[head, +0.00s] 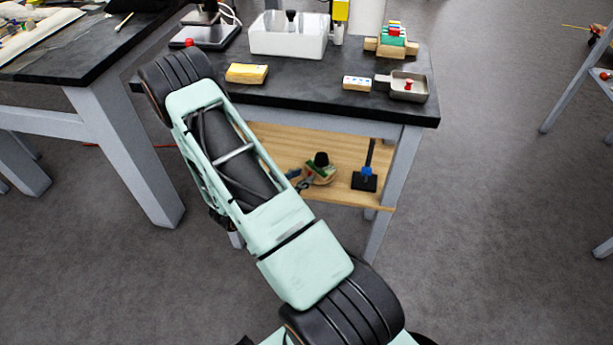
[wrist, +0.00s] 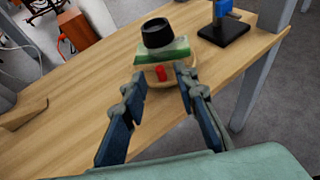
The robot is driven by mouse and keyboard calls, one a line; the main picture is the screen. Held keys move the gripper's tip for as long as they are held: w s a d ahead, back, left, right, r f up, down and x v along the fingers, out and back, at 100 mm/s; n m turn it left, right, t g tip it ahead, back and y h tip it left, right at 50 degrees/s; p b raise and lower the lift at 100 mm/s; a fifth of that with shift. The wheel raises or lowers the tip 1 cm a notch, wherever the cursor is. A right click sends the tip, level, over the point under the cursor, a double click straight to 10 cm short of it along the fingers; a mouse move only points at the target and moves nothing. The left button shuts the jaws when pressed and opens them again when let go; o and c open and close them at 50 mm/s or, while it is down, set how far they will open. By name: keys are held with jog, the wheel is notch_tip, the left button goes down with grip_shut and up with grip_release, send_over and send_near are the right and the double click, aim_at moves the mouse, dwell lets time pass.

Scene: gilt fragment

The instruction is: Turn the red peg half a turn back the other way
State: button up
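The red peg (wrist: 161,73) stands out from the near side of a round wooden-based fixture on the wooden lower shelf. The fixture has a green and white block (wrist: 172,51) and a black knob (wrist: 157,33) on top. It also shows in the head view, where its black knob (head: 321,159) is clear but the red peg cannot be made out. My gripper (wrist: 160,75) is open, with one finger on each side of the peg in the wrist view. Gaps show between the peg and both fingers. My gripper (head: 301,180) is at the fixture's left in the head view.
A blue and black stand (head: 365,175) is on the shelf (head: 268,145) to the fixture's right. The dark tabletop (head: 310,92) lies above, with a grey table leg (head: 395,185) at the right. The shelf left of the fixture is mostly clear in the wrist view.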

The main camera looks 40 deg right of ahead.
aim_at(308, 174)
jog(key=shift+x, duration=1.65)
grip_shut()
